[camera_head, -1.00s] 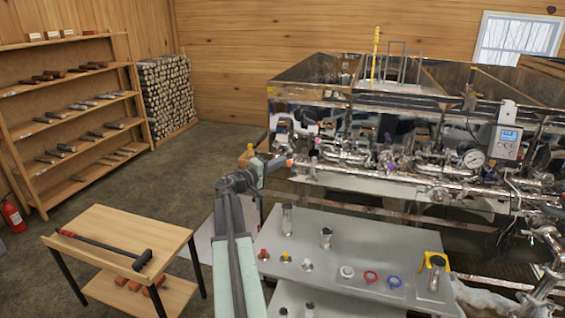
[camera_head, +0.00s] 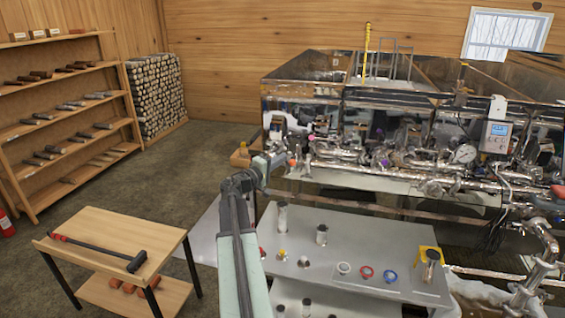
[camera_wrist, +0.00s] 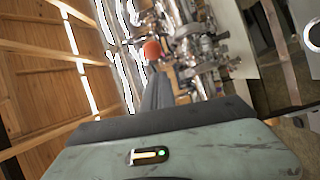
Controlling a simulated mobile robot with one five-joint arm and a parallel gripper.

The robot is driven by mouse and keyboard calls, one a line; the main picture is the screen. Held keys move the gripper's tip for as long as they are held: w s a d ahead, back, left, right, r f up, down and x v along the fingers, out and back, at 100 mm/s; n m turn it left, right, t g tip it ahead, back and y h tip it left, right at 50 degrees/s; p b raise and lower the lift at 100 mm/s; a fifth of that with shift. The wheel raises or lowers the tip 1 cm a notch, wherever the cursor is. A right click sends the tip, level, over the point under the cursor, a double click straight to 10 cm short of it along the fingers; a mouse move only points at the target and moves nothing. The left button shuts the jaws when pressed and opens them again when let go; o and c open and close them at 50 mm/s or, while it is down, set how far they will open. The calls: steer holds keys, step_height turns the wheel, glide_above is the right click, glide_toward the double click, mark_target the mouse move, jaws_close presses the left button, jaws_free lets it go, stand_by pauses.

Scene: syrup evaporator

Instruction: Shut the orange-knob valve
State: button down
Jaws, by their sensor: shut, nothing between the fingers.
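The orange knob (camera_head: 292,162) shows at the left end of the shiny pipework in the head view. In the wrist view the orange knob (camera_wrist: 152,49) appears right at the far end of my fingers, with pipework behind it. My gripper (camera_head: 281,160) is shut and empty, its tip beside the knob on the left. In the wrist view my gripper (camera_wrist: 156,76) covers the area below the knob. I cannot tell whether the fingertips touch it. The knob's stem and the valve body are hard to make out.
A grey bench (camera_head: 350,238) with small fittings stands below the pipes. A red-orange part (camera_head: 557,191) sits on pipework at the far right.

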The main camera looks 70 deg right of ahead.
steer(key=v, duration=0.9)
steer(key=shift+a, duration=0.35)
